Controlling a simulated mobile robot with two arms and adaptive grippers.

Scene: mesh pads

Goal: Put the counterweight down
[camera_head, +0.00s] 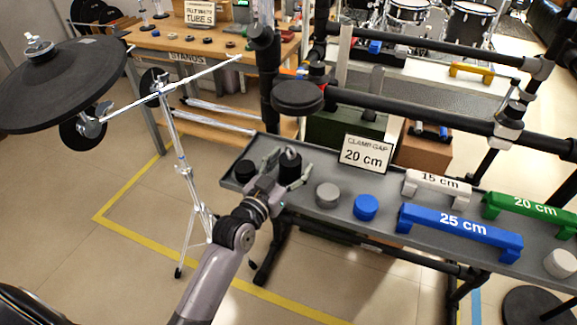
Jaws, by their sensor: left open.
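My left gripper (285,163) comes up from the bottom of the head view over the left part of the grey tray table (330,222). Its fingers are open around a short black cylinder (290,171) with a light knob on top, which looks like the counterweight. The cylinder seems to stand on the tray; its base is partly hidden, and I cannot tell whether a finger touches it. Another black cylinder (245,171) stands at the tray's left end. My right gripper is not in view.
A grey cylinder (327,195) and a blue one (365,207) stand right of the gripper. A blue 25 cm bar (460,232), a white 15 cm bar (437,186) and a sign (364,153) are farther right. A cymbal stand (180,150) rises at left.

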